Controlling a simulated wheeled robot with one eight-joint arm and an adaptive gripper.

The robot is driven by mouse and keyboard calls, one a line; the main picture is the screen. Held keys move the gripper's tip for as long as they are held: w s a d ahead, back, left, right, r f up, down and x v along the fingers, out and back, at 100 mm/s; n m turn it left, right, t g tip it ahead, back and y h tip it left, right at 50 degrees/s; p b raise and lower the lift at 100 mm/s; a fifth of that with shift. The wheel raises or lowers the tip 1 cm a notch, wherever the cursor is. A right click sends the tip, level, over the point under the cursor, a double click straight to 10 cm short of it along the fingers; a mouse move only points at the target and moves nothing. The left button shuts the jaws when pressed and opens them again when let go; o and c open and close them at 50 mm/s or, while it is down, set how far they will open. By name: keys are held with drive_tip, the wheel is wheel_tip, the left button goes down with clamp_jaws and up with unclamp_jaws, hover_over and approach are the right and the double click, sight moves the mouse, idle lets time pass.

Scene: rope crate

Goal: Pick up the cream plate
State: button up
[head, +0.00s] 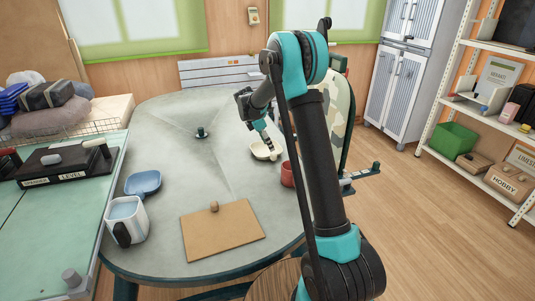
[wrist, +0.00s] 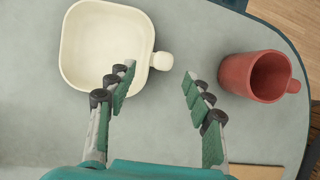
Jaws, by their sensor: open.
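The cream plate (head: 262,152) lies on the grey table right of its middle, partly behind my gripper in the head view. In the wrist view the cream plate (wrist: 100,40) is a square, shallow dish with raised walls and a small round knob on its right side. My gripper (wrist: 158,83) is open and empty. Its left finger overlaps the plate's lower right corner in the picture, and its right finger is over bare table. The knob shows between the fingertips, a little beyond them. In the head view my gripper (head: 268,146) is at the plate's right part.
A red mug (wrist: 262,76) lies close right of my gripper; it also shows in the head view (head: 288,174). A brown board (head: 222,228), a blue dish (head: 143,183) and a white container (head: 126,217) are nearer on the table (head: 170,125).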

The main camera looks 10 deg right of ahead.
sight(273, 153)
drive_tip(key=shift+s+x, duration=0.15)
drive_tip(key=shift+x, duration=1.3)
drive_tip(key=shift+s+x, duration=0.15)
drive_tip(key=shift+x, duration=1.35)
drive_tip(key=shift+d, duration=0.1)
drive_tip(key=shift+c, duration=0.3)
clamp_jaws()
